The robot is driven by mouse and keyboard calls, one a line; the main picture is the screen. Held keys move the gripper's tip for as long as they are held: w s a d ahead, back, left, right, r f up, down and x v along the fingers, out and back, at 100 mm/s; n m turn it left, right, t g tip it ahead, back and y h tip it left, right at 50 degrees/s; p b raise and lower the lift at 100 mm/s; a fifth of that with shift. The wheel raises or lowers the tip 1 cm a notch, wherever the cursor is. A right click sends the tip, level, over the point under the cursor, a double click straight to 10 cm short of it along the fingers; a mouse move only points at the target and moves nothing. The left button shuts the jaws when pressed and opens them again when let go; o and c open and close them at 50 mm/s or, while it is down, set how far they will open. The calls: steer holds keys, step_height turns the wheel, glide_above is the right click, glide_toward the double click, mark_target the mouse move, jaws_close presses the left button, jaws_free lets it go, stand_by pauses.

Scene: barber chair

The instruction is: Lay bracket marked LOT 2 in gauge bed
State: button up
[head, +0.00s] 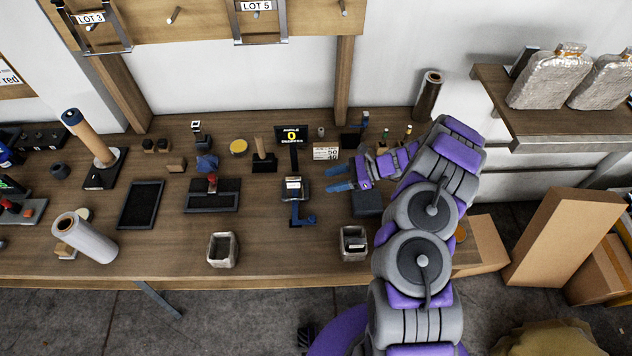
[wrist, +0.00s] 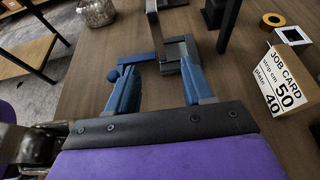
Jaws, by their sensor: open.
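I can read no LOT 2 mark in either view. Two metal brackets hang on the wall board, one marked LOT 3 (head: 90,18) and one marked LOT 5 (head: 257,7). On the bench, a blue and grey fixture (head: 296,190), which looks like the gauge bed, stands below a black display (head: 293,135) showing a yellow 0. My gripper (head: 328,178) is open and empty, just right of the fixture. In the wrist view, my gripper (wrist: 158,66) has its blue fingers spread, with the fixture (wrist: 172,54) beyond them.
A job card (head: 326,153) stands right of the display. Two small bins (head: 222,262) (head: 353,256) sit near the front edge. Black trays (head: 141,205) and rolls (head: 92,242) occupy the left. A shelf (head: 560,128) with wrapped blocks overhangs at right, above cardboard boxes (head: 555,240).

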steer(key=v, duration=0.3)
steer(key=shift+d+r, duration=0.15)
steer(key=shift+d, duration=0.2)
steer(key=s+a+r+n+g+h, duration=0.1)
steer(key=s+a+r+n+g, duration=0.15)
steer(key=s+r+n, duration=0.35)
steer(key=s+a+r+n+g+h, duration=0.1)
steer(key=s+a+r+h, duration=0.2)
steer(key=r, duration=0.5)
steer(key=s+a+r+n+g, duration=0.1)
steer(key=s+a+r+n, duration=0.35)
steer(key=r, duration=0.25)
steer(key=s+d+r+n+h, duration=0.1)
steer(key=s+d+n+h, duration=0.1)
steer(key=s, duration=0.6)
steer(key=s+d+r+n+t+h, duration=0.1)
steer(key=s+d+h, duration=0.3)
steer(key=s, duration=0.5)
steer(key=s+d+r+n+t+h+b, duration=0.1)
steer(key=s+d+r+n+h, duration=0.2)
steer(key=s, duration=0.5)
steer(key=shift+s+d+n+h, duration=0.3)
steer(key=shift+d+n, duration=0.15)
steer(key=shift+d, duration=0.15)
